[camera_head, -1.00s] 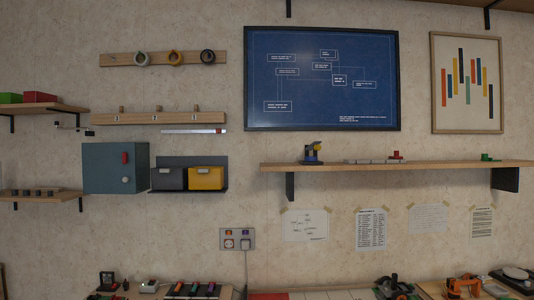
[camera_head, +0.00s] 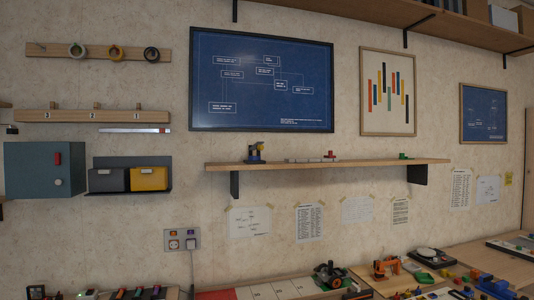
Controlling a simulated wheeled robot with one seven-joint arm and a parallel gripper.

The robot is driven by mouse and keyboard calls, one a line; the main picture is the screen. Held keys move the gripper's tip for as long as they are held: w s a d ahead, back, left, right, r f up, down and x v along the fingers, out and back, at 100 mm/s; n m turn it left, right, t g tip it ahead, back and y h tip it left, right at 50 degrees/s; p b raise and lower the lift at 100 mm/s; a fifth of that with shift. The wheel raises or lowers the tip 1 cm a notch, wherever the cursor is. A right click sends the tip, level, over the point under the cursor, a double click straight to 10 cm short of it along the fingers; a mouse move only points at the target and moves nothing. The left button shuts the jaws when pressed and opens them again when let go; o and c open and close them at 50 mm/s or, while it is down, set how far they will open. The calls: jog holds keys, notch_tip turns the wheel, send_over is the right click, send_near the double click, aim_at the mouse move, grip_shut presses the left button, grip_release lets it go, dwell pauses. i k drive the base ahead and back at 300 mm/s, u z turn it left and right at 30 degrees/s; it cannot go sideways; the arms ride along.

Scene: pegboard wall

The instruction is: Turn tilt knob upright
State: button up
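I cannot tell for sure which thing is the tilt knob. A blue-grey wall box (camera_head: 30,172) at the left bears a small red handle, which looks upright, and a round pale knob (camera_head: 58,182) below it. An orange device (camera_head: 387,267) stands on the bench at the lower right, and a dark device with round parts (camera_head: 329,275) stands left of it. They are too small to make out any knob's tilt. My gripper is not in view.
A wooden wall shelf (camera_head: 330,164) with small items juts out above the bench. A yellow bin (camera_head: 149,179) and a dark bin hang beside the box. A socket panel (camera_head: 182,240) is below. The bench (camera_head: 440,283) at the lower right is crowded with parts.

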aim_at(259, 146)
jog(key=u, duration=0.1)
jog(key=i, duration=1)
jog(key=z, duration=0.1)
